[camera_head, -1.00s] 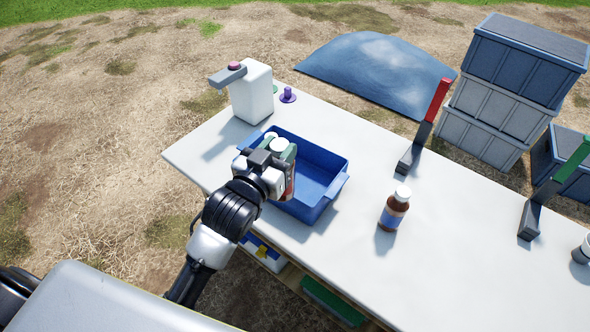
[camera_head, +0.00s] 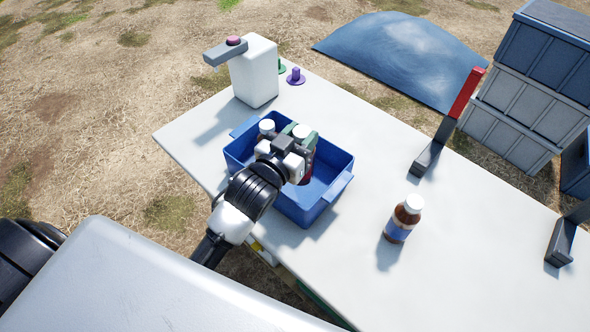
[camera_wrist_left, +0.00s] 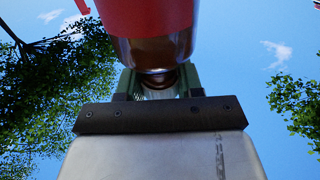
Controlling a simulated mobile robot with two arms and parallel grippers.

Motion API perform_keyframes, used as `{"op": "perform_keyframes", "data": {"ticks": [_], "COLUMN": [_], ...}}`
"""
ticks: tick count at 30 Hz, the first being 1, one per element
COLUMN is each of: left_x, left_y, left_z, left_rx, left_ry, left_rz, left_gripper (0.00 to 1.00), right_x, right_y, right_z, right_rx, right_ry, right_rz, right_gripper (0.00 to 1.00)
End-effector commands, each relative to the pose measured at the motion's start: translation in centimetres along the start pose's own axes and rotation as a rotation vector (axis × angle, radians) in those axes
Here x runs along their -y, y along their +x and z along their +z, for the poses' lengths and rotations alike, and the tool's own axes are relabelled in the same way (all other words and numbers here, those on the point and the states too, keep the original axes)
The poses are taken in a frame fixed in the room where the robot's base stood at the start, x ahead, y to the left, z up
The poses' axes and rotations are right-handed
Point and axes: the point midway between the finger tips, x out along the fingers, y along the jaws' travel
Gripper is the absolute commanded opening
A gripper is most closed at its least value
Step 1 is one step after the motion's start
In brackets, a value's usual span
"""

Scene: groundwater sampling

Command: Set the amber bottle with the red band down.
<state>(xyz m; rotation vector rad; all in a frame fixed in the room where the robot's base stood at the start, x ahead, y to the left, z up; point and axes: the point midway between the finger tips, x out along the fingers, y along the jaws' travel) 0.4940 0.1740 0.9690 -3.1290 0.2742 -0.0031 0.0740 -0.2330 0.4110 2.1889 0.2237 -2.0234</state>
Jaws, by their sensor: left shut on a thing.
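My left gripper (camera_head: 303,147) is shut on the amber bottle with the red band (camera_head: 305,179). Its white cap shows above the fingers, and the gripper hides much of its body. It is held roughly upright over the blue tray (camera_head: 330,196); I cannot tell whether its base touches the tray floor. In the left wrist view the red band (camera_wrist_left: 148,15) and amber glass show close up, above the green fingers (camera_wrist_left: 156,82). My right gripper is not in view.
Another white-capped bottle (camera_head: 266,127) is in the tray's left part, partly hidden. An amber bottle with a blue band (camera_head: 398,231) stands right of the tray. A red-topped stand (camera_head: 465,95) is farther right. The table's front middle is clear.

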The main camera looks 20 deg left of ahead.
Motion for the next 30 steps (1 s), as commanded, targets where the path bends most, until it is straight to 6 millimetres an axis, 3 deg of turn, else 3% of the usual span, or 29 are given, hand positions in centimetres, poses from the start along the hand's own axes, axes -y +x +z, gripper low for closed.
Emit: {"op": "perform_keyframes", "data": {"ticks": [3, 15, 29, 30], "left_x": [0.0, 0.0, 0.0, 0.0], "left_y": [0.0, -0.1, -0.1, -0.1], "left_z": [2.5, 7.3, 8.4, 8.5], "left_rx": [0.003, 0.000, -0.003, 0.000], "left_ry": [-0.001, -0.001, -0.001, -0.001], "left_rz": [-0.001, -0.001, 0.000, 0.000], "left_gripper": [0.00, 0.00, 0.00, 0.41], "right_x": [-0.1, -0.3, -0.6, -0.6], "right_y": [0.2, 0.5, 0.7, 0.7], "right_z": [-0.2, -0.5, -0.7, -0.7], "right_rx": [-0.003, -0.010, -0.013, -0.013], "right_ry": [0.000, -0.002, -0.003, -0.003], "right_rz": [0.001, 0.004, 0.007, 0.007], "right_gripper": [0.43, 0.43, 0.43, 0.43]}}
